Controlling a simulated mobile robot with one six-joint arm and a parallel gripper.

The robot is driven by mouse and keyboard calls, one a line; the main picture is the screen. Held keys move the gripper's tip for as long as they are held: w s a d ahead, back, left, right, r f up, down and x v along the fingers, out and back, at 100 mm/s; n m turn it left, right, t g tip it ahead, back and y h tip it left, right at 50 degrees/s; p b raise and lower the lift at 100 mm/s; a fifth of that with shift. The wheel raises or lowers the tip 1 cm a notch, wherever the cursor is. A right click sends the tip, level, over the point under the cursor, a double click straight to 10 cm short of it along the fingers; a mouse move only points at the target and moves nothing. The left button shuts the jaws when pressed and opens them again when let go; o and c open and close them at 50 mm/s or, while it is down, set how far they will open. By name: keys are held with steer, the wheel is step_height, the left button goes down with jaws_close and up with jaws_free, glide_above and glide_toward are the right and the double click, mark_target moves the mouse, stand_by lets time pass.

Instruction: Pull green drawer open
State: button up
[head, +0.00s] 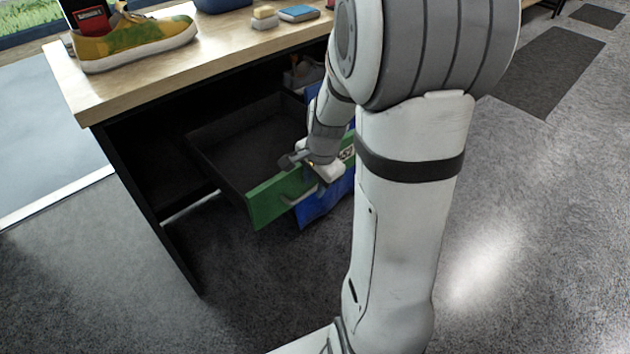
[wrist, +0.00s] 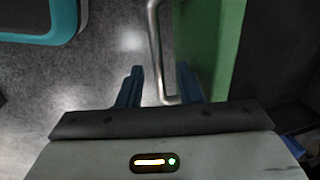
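The green drawer front (head: 275,197) stands out from under the wooden table. The drawer is pulled open and its dark interior (head: 245,143) shows, looking empty. The silver handle (head: 300,196) is on the green front. My gripper (head: 318,182) is at the right part of the front, partly hidden by my own arm in the head view. In the wrist view, the blue fingers of my gripper (wrist: 160,88) are apart, one on each side of the handle (wrist: 157,45), with a visible gap on the left. The green front (wrist: 205,45) is right of the handle.
A blue surface (head: 322,203) sits below and behind the drawer. A yellow-green sneaker (head: 135,40), a brush (head: 264,17) and a blue block (head: 299,13) are on the wooden tabletop (head: 200,62). Grey floor (head: 235,285) in front of the drawer is clear.

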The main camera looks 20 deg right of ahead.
step_height(320, 180, up, 8)
steer(key=s+p, duration=0.1)
steer(key=p, duration=0.2)
steer(key=shift+s+d+f, duration=0.15)
steer(key=shift+d, duration=0.05)
steer(key=s+a+r+n+p, duration=0.3)
steer(key=s+r+n+p, duration=0.1)
steer(key=r+p, duration=0.4)
steer(key=s+a+r+n+p, duration=0.3)
steer(key=r+p, duration=0.5)
steer(key=r, duration=0.5)
steer(key=s+a+r+n+p, duration=0.3)
steer(key=s+r+n+p, duration=0.3)
steer(key=r+p, duration=0.3)
step_height(320, 180, up, 2)
steer(key=shift+n+h, duration=0.3)
steer(key=shift+n, duration=0.5)
